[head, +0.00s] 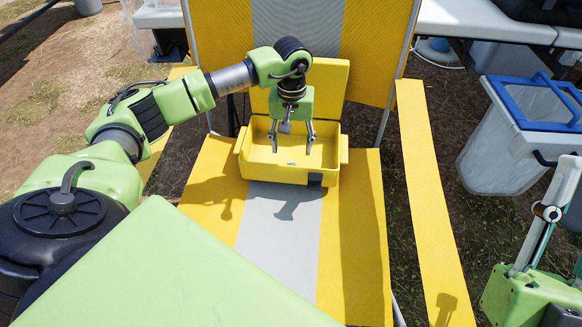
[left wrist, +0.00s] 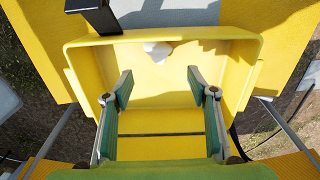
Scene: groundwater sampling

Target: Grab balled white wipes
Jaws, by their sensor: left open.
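A small white balled wipe (left wrist: 157,50) lies on the floor of the yellow box, close to the wall with the black latch. In the head view, only a small white bit (head: 290,164) shows behind the near wall. The yellow box (head: 263,171) stands open on the striped surface. My left gripper (head: 294,150) points down into the box, open and empty. Its two fingers (left wrist: 158,82) are spread wide in the left wrist view, with the wipe beyond their tips and not between them. My right gripper (head: 549,213) is partly cut off at the right edge.
The box lid (head: 325,85) is raised at the back, before a yellow and grey upright panel (head: 372,45). A white bin with a blue rim (head: 497,150) stands at right. The grey strip (head: 280,235) in front of the box is clear.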

